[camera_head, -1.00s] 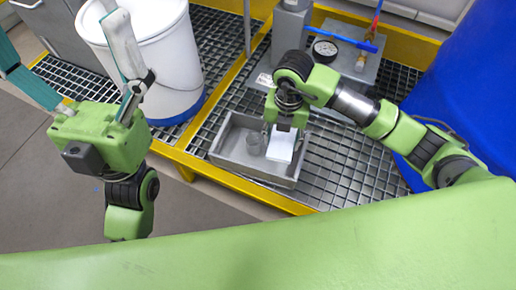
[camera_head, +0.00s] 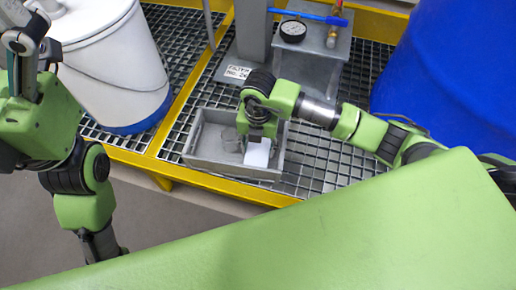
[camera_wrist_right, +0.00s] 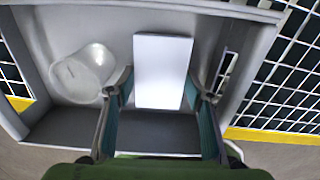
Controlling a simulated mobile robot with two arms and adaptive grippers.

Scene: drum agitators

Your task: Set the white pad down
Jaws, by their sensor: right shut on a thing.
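The white pad (camera_head: 257,154) is a flat white block below my right gripper (camera_head: 257,138), over the right half of the grey tray (camera_head: 238,188). In the right wrist view the pad (camera_wrist_right: 163,72) lies between the two teal fingers of the right gripper (camera_wrist_right: 160,85), which is shut on it. Whether the pad's underside touches the tray floor cannot be told. My left gripper (camera_head: 26,50) is at the far left, cut off by the picture edge, away from the tray; its jaw state does not show clearly.
A clear cup (camera_wrist_right: 82,73) is in the tray, left of the pad. A white drum (camera_head: 105,65) stands left and a blue drum (camera_head: 445,85) right. A plate with a pressure gauge (camera_head: 293,30) is behind. Metal grating (camera_head: 312,165) with a yellow edge surrounds the tray.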

